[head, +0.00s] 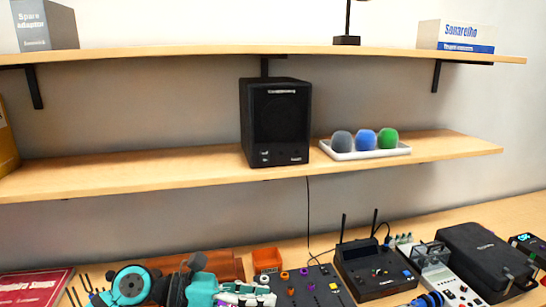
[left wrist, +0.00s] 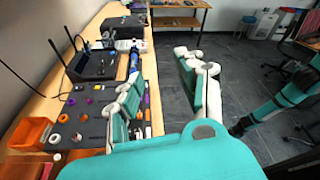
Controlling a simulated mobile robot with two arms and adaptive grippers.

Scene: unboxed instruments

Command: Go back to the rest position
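My left gripper (head: 258,293) is at the bottom edge of the head view, teal and white, over the front of the workbench. In the left wrist view its two fingers (left wrist: 165,92) stand wide apart with nothing between them. The left finger overlaps the bench edge and the right finger is over the dark floor. A teal and black arm, apparently my right one, shows at the right of the left wrist view (left wrist: 288,95). Its gripper cannot be made out, and it does not show in the head view.
The workbench holds a dark board with coloured knobs (head: 318,288), an orange bin (head: 267,260), a black device with two antennas (head: 372,270) and a black case (head: 482,255).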

